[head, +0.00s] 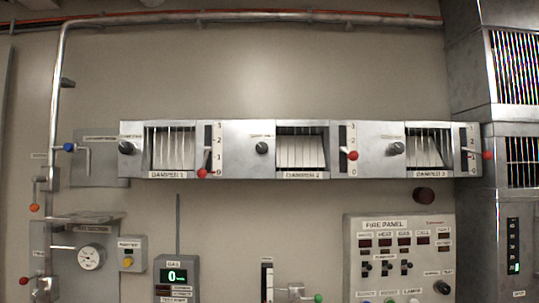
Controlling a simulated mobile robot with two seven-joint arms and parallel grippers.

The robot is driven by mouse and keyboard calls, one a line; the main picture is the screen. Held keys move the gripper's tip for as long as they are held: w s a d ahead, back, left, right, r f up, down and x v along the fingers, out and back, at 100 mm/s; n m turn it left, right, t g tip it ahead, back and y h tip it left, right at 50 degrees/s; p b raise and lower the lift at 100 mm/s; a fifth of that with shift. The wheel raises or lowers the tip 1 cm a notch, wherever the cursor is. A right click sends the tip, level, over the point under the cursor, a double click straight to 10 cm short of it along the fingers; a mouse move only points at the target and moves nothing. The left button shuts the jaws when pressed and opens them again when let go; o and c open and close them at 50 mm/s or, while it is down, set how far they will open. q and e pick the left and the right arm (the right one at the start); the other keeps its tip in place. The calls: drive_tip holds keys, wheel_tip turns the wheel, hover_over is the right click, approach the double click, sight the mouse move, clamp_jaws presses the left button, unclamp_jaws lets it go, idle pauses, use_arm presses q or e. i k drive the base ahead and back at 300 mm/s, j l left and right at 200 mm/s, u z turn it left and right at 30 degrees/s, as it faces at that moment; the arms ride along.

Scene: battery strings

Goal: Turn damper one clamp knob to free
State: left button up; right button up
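The damper one unit (136,168) is at the left end of a long metal housing on the wall, with the label "DAMPER 1" under its louvred opening (171,149). Its dark round clamp knob (126,148) is on the panel left of the louvres, under a small label too blurred to read. I cannot tell which way the knob is turned. The damper one lever has a red ball (202,173) near the 0 mark of its scale. Neither of my grippers shows in the head view.
Damper two's knob (262,148) and damper three's knob (397,149) are further right in the housing. A blue-handled valve (69,147) and vertical pipe are left of damper one. Below are a gas meter (177,275) and fire panel (399,225).

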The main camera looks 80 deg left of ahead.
sight(126, 147)
drive_tip(key=u, duration=2.2)
drive_tip(key=j+z, duration=0.35)
drive_tip(key=j, duration=4.6)
